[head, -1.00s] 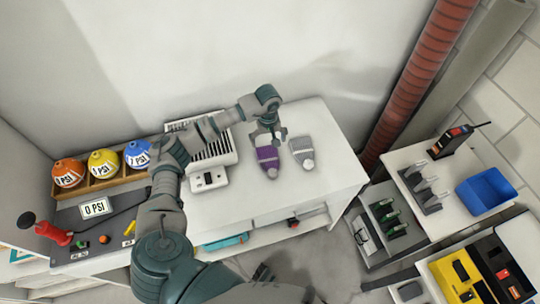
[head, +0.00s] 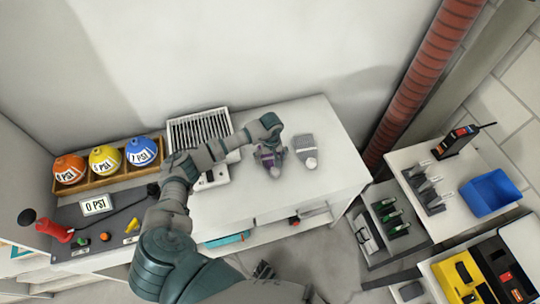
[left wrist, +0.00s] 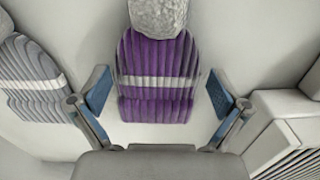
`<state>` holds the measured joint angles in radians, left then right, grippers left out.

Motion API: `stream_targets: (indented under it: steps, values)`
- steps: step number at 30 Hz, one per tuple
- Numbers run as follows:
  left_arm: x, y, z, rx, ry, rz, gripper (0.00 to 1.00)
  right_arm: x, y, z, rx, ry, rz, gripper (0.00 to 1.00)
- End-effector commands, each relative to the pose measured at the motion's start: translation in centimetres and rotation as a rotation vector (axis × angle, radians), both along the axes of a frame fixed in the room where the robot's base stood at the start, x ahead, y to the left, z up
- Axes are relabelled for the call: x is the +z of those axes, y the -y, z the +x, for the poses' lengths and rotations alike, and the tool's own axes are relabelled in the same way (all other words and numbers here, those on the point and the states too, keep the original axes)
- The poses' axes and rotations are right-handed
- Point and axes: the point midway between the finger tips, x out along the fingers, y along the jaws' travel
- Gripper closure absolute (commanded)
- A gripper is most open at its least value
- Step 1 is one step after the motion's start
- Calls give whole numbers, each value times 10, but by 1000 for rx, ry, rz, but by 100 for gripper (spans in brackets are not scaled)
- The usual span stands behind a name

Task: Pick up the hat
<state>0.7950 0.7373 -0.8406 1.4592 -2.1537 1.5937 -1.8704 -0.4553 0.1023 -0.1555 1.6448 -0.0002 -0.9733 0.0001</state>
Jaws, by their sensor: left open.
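A purple knit hat with a grey stripe and a grey pompom lies on the white table, partly hidden by my arm in the head view. In the left wrist view the purple hat (left wrist: 157,100) lies between the fingers, with a gap on each side. My left gripper (left wrist: 160,92) is open over it, and in the head view the gripper (head: 268,156) is right at the hat. A grey hat (head: 306,148) lies to the right of it; it also shows at the left of the left wrist view (left wrist: 30,80). My right gripper is in neither view.
A white vented box (head: 198,130) stands behind my arm on the table (head: 240,200). Orange, yellow and blue balls sit in a wooden tray (head: 100,182) to the left. A side table with a blue bin (head: 492,192) is at the right.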

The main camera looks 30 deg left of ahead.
Motion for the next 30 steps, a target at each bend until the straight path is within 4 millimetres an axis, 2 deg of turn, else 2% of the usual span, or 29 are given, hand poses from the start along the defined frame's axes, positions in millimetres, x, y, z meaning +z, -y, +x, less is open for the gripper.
stream_targets:
  steps: [2, 8, 9, 20, 29, 30]
  values:
    - [1, 1, 0, -1, 0, 0, 0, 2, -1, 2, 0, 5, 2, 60]
    - [1, 3, 0, -2, 0, 3, 48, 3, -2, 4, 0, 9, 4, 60]
    - [1, 3, 0, -2, 0, 3, 49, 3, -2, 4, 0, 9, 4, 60]
    - [4, 0, 0, -1, 1, -1, 49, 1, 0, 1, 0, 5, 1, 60]
    - [39, 0, 1, -2, 4, 2, 49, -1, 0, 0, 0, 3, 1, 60]
    - [38, 5, -6, -4, -1, 2, 49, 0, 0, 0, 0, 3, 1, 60]
